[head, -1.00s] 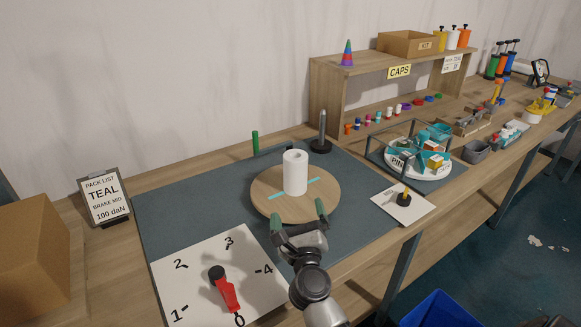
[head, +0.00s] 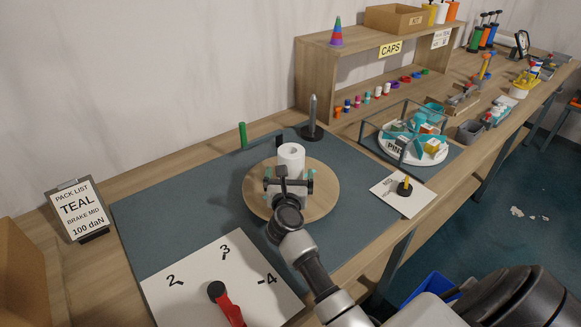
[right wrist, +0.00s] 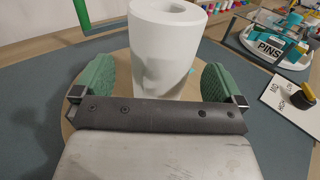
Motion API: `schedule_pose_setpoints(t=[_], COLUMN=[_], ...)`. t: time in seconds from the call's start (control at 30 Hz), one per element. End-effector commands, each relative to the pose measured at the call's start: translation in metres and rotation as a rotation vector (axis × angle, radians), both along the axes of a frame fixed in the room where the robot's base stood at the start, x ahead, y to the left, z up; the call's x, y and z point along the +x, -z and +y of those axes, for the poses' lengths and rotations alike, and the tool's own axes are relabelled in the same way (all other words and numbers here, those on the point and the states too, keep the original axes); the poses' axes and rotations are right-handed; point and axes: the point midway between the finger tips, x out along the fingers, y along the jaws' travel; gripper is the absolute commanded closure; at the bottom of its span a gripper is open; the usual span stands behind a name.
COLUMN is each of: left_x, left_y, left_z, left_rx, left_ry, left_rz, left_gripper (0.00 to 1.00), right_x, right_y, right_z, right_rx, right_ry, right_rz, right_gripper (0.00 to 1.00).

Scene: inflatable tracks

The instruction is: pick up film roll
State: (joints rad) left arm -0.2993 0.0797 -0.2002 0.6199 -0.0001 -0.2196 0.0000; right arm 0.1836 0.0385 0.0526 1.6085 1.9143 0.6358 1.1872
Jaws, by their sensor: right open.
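The white film roll (head: 291,158) stands upright on a round wooden disc (head: 321,200) on the dark mat. My right gripper (head: 289,182) is at the near side of the roll, low down, its green-padded fingers spread. In the right wrist view the roll (right wrist: 166,45) stands between and just beyond the two green fingers (right wrist: 158,85), with a gap on each side. The roll's lower part is hidden behind the gripper body. My left gripper does not show.
A dial board (head: 222,268) with a red pointer lies at front left. A dark upright spindle (head: 312,118) and a green post (head: 242,135) stand behind the disc. A pins tray (head: 413,150) and a small card (head: 402,192) are to the right.

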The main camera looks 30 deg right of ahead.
Motion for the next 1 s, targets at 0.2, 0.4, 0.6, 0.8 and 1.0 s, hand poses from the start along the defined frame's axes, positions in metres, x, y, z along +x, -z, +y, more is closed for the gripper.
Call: schedule_pose_setpoints(t=[0.2, 0.4, 0.6, 0.8, 1.0], left_x=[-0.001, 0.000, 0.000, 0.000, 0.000], left_y=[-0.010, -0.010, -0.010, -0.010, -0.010], left_z=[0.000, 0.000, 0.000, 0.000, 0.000], left_rx=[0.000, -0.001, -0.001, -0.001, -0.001], left_ry=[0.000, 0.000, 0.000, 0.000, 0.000], left_rz=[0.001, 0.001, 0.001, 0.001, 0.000], left_gripper=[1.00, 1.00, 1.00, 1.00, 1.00], right_x=[0.026, 0.033, 0.033, 0.033, 0.033], right_y=[-0.007, -0.006, -0.005, -0.005, -0.005], right_z=[-0.021, -0.027, -0.027, -0.027, -0.027], right_rx=[-0.004, -0.001, -0.001, -0.001, -0.001], right_ry=[-0.001, -0.001, -0.001, -0.001, -0.001], right_rz=[0.000, 0.000, 0.000, 0.000, 0.001], right_gripper=[0.00, 0.00, 0.06, 0.37, 0.66])
